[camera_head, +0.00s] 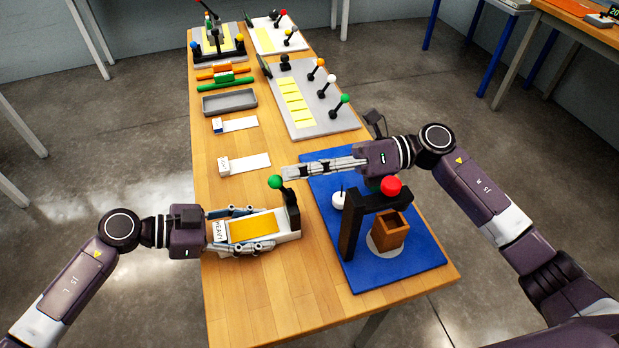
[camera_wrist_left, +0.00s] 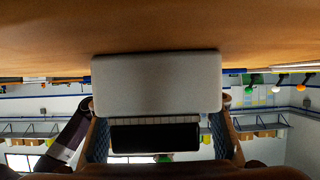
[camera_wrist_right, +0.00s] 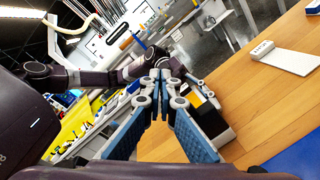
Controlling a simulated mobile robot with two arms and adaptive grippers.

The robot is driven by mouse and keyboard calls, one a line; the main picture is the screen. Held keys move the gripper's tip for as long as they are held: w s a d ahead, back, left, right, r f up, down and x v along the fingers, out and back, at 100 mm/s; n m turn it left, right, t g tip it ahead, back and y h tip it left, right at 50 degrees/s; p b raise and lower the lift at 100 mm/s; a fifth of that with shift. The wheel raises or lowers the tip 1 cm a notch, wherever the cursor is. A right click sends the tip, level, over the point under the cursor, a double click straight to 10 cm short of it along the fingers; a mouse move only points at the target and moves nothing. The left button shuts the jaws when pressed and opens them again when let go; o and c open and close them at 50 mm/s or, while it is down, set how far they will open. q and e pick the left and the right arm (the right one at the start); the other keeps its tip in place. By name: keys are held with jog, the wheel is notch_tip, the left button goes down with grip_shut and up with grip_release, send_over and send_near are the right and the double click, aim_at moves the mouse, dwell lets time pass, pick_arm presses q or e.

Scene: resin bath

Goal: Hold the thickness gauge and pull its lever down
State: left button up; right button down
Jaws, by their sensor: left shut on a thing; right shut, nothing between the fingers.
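The device I take for the thickness gauge (camera_head: 288,237) has a white base marked HEAVY, an orange top, a black post at its right end and a lever with a green ball (camera_head: 275,182). The ball is raised. My left gripper (camera_head: 270,230) is shut on the base, one finger along each long side. In the left wrist view the base's pale end (camera_wrist_left: 155,82) fills the space between the fingers. My right gripper (camera_head: 290,172) is shut and empty, its tips close to the green ball. I cannot tell whether they touch it. The right wrist view shows its closed fingertips (camera_wrist_right: 160,76).
A blue mat (camera_head: 405,272) at right bears a black frame (camera_head: 350,235) with a red knob and a brown box (camera_head: 390,232). White cards (camera_head: 248,163), a grey tray (camera_head: 230,102) and lever boards (camera_head: 300,120) lie farther back. Bare wood surrounds the gauge's left and front.

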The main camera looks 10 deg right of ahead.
jog(key=shift+a+r, duration=0.15)
dwell(0.8)
jog(key=d+f, duration=0.5)
jog(key=d, duration=0.1)
jog(key=shift+w+d+f, duration=0.15)
jog(key=shift+f, duration=0.15)
dwell(0.6)
jog(key=shift+w+d+f, duration=0.1)
jog(key=shift+d+f, duration=1.55)
jog(key=shift+d, duration=0.2)
pick_arm(q)
jog(key=o, duration=1.5)
jog(key=shift+a, duration=0.1)
